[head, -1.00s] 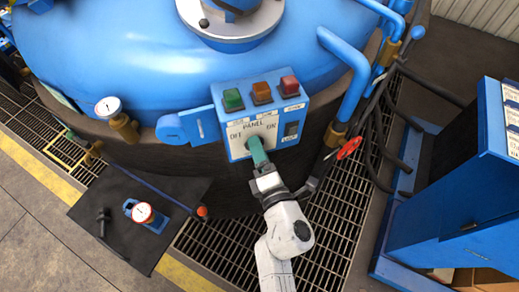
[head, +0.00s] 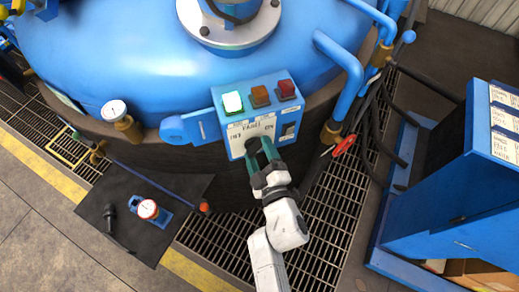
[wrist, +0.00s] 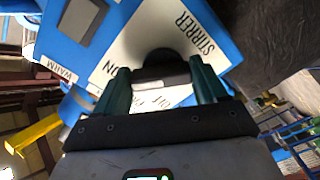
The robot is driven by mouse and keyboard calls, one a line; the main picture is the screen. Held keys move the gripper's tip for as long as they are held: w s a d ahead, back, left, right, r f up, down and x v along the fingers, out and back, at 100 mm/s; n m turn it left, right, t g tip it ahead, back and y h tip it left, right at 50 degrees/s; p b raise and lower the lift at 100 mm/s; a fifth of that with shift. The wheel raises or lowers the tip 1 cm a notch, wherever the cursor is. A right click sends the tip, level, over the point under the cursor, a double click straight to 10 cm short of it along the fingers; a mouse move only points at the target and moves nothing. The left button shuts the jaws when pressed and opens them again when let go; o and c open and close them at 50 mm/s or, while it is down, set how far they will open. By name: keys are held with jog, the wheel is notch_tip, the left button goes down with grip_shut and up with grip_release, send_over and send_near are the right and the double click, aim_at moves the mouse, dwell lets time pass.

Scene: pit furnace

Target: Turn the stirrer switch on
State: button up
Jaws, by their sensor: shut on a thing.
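The stirrer switch is a dark round knob (head: 253,141) on the white plate of a blue control box (head: 232,146), which is fixed to the side of the big blue vessel. My gripper (head: 262,149) has its two green fingers shut on the knob. In the wrist view the knob (wrist: 160,60) lies between the fingers (wrist: 161,82), with the words STIRRER and ON on the plate beside it. On the box top, the green lamp (head: 232,103) is brightly lit; the orange (head: 260,96) and red (head: 287,89) lamps look dim.
A small rocker switch (head: 288,130) sits right of the knob. Blue pipes (head: 345,60), hoses and a red valve handle (head: 344,146) stand close on the right. A blue cabinet (head: 440,180) is further right.

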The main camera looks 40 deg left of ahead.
jog(key=shift+f+m, duration=0.1)
jog(key=shift+m, duration=0.7)
jog(key=o, duration=1)
jog(key=shift+o, duration=0.2)
jog(key=shift+p, duration=0.3)
jog(key=p+v, duration=0.2)
jog(key=v, duration=0.8)
jog(key=shift+s+d, duration=0.2)
jog(key=shift+d, duration=0.15)
